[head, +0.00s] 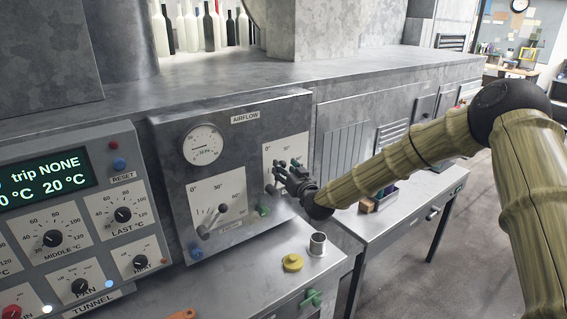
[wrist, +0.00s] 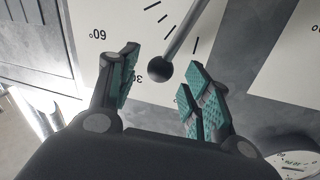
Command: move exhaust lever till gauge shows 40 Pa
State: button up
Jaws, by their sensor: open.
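The grey AIRFLOW panel (head: 245,150) carries a round white gauge (head: 203,145) at its upper left. The gauge needle is too small to read; part of the gauge also shows in the wrist view (wrist: 293,163). The left lever (head: 210,222) has a dark knob and tilts up to the right. My gripper (head: 285,175) is at the right dial (head: 292,150) and hides most of its lever. In the wrist view, that metal lever's dark ball knob (wrist: 159,69) lies between my open gripper's fingers (wrist: 160,88), touching neither. The lever labels are not legible.
A tunnel control box (head: 75,215) with knobs stands left of the panel. A yellow knob (head: 292,262) and a metal cup (head: 317,244) are on the bench below. A green knob (head: 263,210) sits on the panel's lower edge. A side table (head: 420,188) stands at right.

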jog(key=shift+x, duration=1)
grip_shut()
